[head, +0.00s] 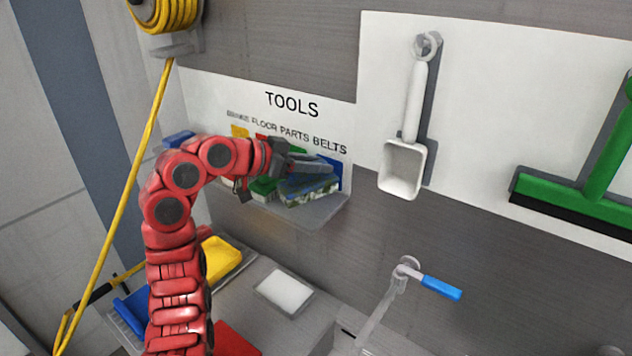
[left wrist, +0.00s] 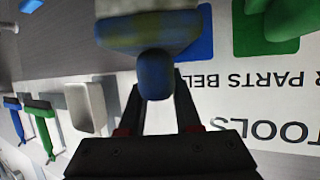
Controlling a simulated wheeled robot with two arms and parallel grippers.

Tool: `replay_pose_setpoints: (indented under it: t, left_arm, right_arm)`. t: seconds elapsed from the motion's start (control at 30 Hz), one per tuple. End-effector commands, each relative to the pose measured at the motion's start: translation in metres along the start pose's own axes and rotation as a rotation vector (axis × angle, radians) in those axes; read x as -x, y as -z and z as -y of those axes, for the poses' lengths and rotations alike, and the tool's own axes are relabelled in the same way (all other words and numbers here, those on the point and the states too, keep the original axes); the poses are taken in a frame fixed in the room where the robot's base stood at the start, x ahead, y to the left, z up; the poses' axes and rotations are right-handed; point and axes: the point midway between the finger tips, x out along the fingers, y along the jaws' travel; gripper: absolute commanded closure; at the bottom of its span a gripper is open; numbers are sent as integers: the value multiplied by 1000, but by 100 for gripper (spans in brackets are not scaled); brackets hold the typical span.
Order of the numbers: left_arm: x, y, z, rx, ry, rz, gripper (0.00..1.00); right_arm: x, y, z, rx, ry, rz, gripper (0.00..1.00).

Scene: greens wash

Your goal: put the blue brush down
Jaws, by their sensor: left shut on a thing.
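The blue brush (head: 310,186) is at the right end of the shelf (head: 318,214) under the TOOLS board, below the word BELTS. My left gripper (head: 300,162) is shut on it from above. In the left wrist view the blue handle (left wrist: 155,75) sits between the fingertips of the left gripper (left wrist: 160,98), with the brush's body and pale bristles beyond. A blue square (left wrist: 206,32) on the board shows beside it. I cannot tell whether the brush touches the shelf. My right gripper is not in view.
A green brush (head: 264,187) stands just left of the blue one on the shelf. A white scoop (head: 402,168) and a green squeegee (head: 575,194) hang to the right. Below are a tap with a blue lever (head: 440,287), a white block (head: 284,291) and a yellow item (head: 220,257).

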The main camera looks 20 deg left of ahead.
Motion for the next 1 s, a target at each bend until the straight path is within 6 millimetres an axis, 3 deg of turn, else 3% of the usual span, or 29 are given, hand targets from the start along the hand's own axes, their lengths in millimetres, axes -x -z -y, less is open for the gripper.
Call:
replay_pose_setpoints:
  t: [0.23,0.5,0.87,0.9,1.0]
  left_arm:
    - [-10,2,14,1,0,3,100]
    - [-23,-30,15,4,0,2,100]
    - [-25,-34,15,1,1,1,100]
    - [-24,-34,14,2,0,1,64]
    - [-24,-33,14,2,0,1,46]
  right_arm:
    - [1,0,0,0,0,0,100]
    - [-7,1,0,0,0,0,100]
    - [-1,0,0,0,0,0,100]
    - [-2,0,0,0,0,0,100]
    - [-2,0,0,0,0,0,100]
